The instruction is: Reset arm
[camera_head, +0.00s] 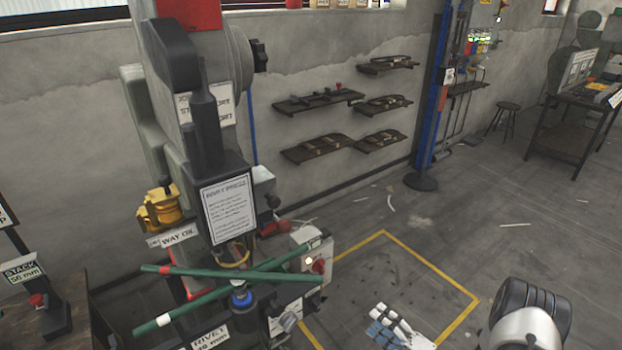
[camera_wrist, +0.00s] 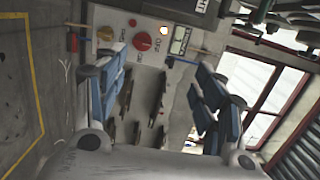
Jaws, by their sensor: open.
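My gripper (camera_head: 393,330) shows at the bottom edge of the head view, right of the rivet press and partly cut off. It is over the floor. In the wrist view my gripper (camera_wrist: 162,78) has its blue finger pads wide apart with nothing between them. The tall rivet press (camera_head: 205,120) stands left of the middle with a printed notice on its front. Two green bars (camera_head: 215,298) with white and red marks lie crossed at its working end. My gripper is apart from the press and the bars.
A control box (camera_head: 312,252) with a red knob sits on the press's right side; a panel with a red knob (camera_wrist: 142,41) shows beyond my fingers. Wall shelves (camera_head: 320,100), a blue post (camera_head: 432,90) and a workbench (camera_head: 575,120) stand behind. Floor right of the yellow line (camera_head: 430,262) is mostly clear.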

